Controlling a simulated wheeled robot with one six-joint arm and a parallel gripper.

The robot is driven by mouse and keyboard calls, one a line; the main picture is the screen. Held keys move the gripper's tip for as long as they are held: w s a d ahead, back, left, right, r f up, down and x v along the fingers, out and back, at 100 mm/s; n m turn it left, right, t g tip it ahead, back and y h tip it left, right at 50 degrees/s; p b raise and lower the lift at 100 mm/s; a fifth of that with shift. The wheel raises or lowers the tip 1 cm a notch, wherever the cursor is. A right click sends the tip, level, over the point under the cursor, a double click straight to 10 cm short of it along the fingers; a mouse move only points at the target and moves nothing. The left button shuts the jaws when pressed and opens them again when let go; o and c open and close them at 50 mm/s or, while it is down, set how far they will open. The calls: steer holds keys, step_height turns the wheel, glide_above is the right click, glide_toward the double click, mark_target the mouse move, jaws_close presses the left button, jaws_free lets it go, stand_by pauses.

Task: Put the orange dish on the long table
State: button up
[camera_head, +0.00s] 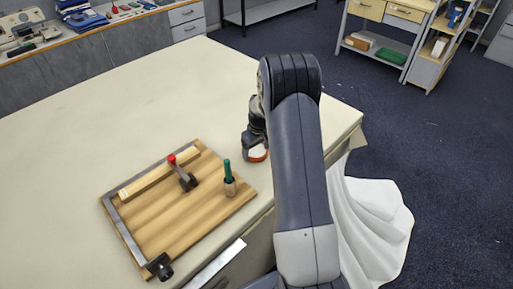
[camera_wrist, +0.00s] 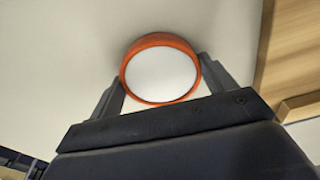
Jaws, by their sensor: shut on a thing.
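The orange dish (camera_wrist: 163,38) is round, with an orange rim and a pale white middle. My gripper (camera_wrist: 161,76) is shut on it, with one finger on each side. In the head view the dish (camera_head: 257,158) shows small, just left of my arm, with my gripper (camera_head: 255,146) at it. The long table (camera_head: 120,115) has a cream top and lies under the dish. I cannot tell whether the dish touches the tabletop. My arm hides part of the table's right side.
A wooden board (camera_head: 190,220) with a metal edge lies left of the dish, holding a red-knobbed clamp (camera_head: 183,174) and a green-handled tool (camera_head: 228,175). White cloth (camera_head: 370,220) hangs at the right. The table's far left is clear.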

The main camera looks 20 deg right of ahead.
mark_target(259, 153)
steer(key=o, duration=1.4)
steer(key=shift+f, duration=0.1)
steer(key=shift+c, duration=0.2)
step_height(259, 153, up, 12)
steer(key=s+b, duration=0.1)
steer(key=b, duration=0.1)
steer(key=shift+s+d, duration=0.2)
